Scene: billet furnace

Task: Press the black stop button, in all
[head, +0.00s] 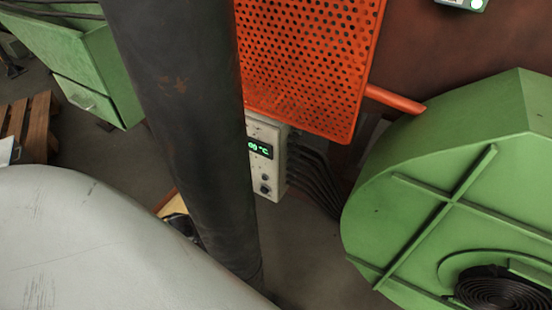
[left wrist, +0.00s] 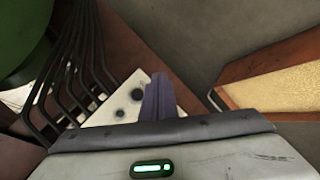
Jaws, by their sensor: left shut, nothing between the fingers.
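A pale control box (head: 280,136) with a green-lit temperature display (head: 260,149) stands below the orange perforated panel. Two small dark round controls, an upper one (head: 264,178) and a lower one (head: 265,189), sit under the display. In the left wrist view the pale panel (left wrist: 98,120) shows two dark round spots (left wrist: 137,95) (left wrist: 119,113). I cannot tell which is the stop button. My left gripper (left wrist: 158,80) is shut and empty, its fingers over the panel just right of these spots. I cannot tell whether it touches the panel. My right gripper is in neither view.
A thick dark column (head: 185,110) crosses the head view and hides the box's left side. Black cables (head: 315,180) run from the box's right side. A green round housing (head: 450,190) stands right, and an orange perforated panel (head: 310,65) hangs above.

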